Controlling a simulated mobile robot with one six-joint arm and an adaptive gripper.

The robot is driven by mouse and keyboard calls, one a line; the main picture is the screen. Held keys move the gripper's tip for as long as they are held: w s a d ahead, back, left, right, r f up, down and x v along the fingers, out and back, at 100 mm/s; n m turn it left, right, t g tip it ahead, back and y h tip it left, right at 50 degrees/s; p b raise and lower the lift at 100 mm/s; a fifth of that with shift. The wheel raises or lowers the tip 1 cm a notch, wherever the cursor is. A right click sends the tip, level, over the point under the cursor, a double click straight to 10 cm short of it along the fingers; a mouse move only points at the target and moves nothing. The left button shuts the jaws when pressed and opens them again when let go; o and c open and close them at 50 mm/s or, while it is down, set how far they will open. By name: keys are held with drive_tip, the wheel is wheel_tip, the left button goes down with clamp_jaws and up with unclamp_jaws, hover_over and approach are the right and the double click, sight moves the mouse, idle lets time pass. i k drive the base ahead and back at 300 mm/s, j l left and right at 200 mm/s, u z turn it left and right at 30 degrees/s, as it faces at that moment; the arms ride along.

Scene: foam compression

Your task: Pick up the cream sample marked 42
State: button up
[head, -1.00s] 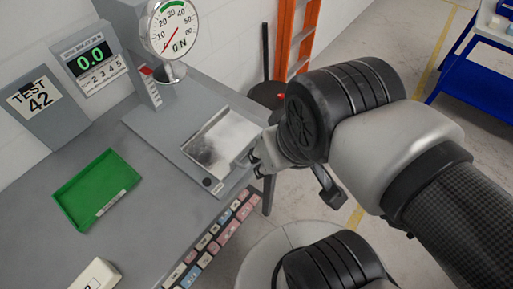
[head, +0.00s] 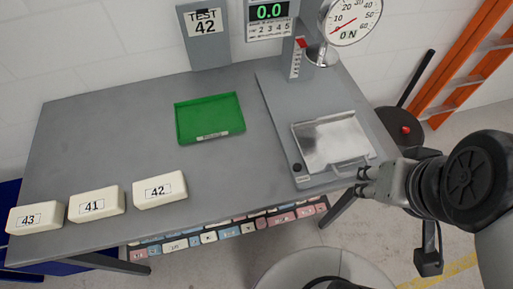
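The cream sample marked 42 (head: 159,190) lies on the grey table near its front edge. It is the rightmost of three cream blocks, beside the one marked 41 (head: 97,204), with the one marked 43 (head: 35,218) at the far left. A sign reading TEST 42 (head: 206,25) stands at the back. My gripper (head: 364,181) is at the right, by the front right corner of the compression tester, well away from the samples. Its fingertips look apart with nothing between them.
The grey tester (head: 277,110) with a metal plate (head: 331,142), dial gauge (head: 350,18) and 0.0 display (head: 269,11) stands at the right. Labelled tiles (head: 208,237) line the front edge. The table between samples and tester is clear.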

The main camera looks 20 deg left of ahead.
sight(172, 187)
drive_tip(key=u, duration=0.5)
drive_tip(key=j+u, duration=0.15)
drive_tip(key=u, duration=0.35)
drive_tip(key=j+u, duration=0.1)
drive_tip(key=u, duration=0.4)
drive_tip(key=j+u, duration=0.1)
drive_tip(key=u, duration=0.4)
drive_tip(key=i+j+z, duration=0.4)
drive_tip(key=k+l, duration=0.05)
drive_tip(key=k, duration=0.05)
